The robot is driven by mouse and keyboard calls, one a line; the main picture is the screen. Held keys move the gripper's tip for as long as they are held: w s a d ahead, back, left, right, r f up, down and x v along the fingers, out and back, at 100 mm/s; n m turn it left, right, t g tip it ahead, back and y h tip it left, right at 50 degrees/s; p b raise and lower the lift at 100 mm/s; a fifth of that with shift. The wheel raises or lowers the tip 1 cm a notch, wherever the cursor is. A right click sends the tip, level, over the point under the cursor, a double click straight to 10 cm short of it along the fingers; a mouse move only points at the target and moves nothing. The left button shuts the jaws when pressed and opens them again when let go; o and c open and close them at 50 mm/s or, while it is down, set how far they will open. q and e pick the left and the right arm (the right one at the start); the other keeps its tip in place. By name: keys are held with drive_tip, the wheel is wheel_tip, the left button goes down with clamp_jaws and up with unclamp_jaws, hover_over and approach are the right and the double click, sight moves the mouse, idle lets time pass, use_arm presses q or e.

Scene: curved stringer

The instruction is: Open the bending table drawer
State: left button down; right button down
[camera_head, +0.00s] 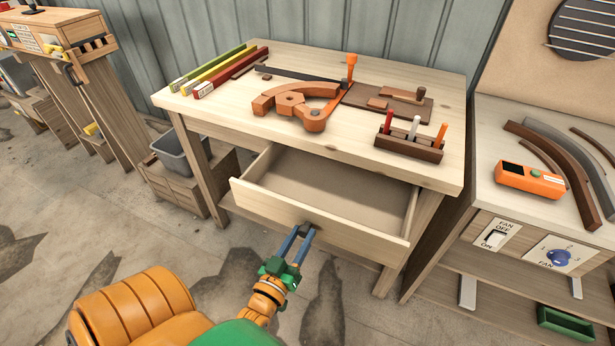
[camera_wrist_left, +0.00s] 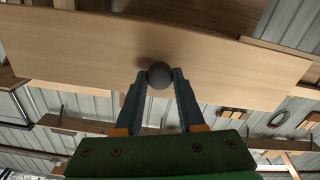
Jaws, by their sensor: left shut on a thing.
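The bending table (camera_head: 330,148) is a light wooden table in the middle of the head view. Its drawer (camera_head: 265,208) is pulled out toward me, and its inside looks empty. My left gripper (camera_head: 301,232) is shut on the dark round drawer knob (camera_head: 309,228) at the middle of the drawer front. In the left wrist view the two blue fingers hold the knob (camera_wrist_left: 159,75) between their tips, against the drawer front (camera_wrist_left: 90,50). My right gripper is out of both views.
On the tabletop lie an orange bending jig (camera_head: 297,105), colored bars (camera_head: 218,72) and a marker holder (camera_head: 408,148). A fan-switch bench (camera_head: 525,215) stands close on the right. A grey bin (camera_head: 181,152) stands at the left. The floor in front is clear.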

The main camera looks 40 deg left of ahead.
use_arm(q)
drive_tip(key=shift+v, duration=0.8)
drive_tip(key=c, duration=0.5)
unclamp_jaws()
drive_tip(key=shift+s, duration=0.1)
drive_tip(key=v, duration=0.7)
